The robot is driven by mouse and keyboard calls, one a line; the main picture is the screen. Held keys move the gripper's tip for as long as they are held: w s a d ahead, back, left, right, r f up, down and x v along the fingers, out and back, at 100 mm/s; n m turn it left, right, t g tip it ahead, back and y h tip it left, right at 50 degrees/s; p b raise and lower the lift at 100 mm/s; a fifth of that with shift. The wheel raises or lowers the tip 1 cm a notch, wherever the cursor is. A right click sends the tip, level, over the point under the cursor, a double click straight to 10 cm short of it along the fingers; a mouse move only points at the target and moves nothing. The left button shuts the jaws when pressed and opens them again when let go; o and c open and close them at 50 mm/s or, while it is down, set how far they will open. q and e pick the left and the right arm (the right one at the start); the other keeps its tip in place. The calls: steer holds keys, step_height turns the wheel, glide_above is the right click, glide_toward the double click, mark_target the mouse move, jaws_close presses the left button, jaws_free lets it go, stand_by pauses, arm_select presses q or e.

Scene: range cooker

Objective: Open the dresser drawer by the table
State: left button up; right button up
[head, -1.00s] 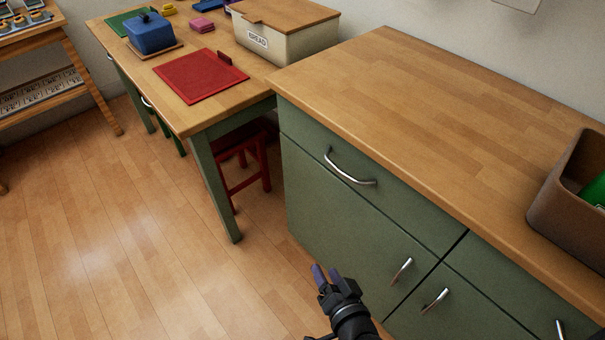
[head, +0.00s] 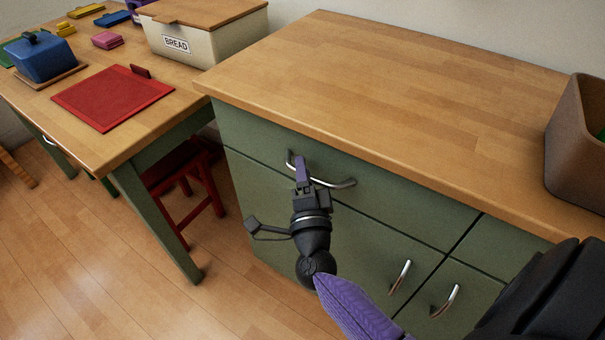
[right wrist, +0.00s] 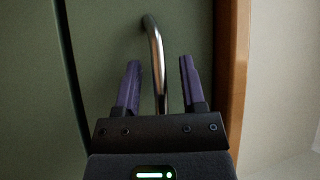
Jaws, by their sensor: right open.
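The green dresser (head: 335,250) with a wooden top stands beside the table (head: 100,150). Its wide top drawer (head: 400,205) nearest the table is shut and has a curved metal handle (head: 335,183). My right gripper (head: 301,165) is at the left part of this handle and hides some of it. In the right wrist view, the handle (right wrist: 155,60) runs between the two open purple fingers (right wrist: 159,80), with visible gaps on both sides. Whether the fingers touch it I cannot tell. My left gripper is not in view.
A red stool (head: 190,185) stands under the table. A bread box (head: 205,35), a red mat (head: 112,97) and a blue butter dish (head: 42,57) are on the table. A brown bin (head: 575,140) sits on the dresser top. The floor in front is clear.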

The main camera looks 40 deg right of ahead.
jaws_close()
stand_by(1.2)
steer(key=shift+a, duration=0.1)
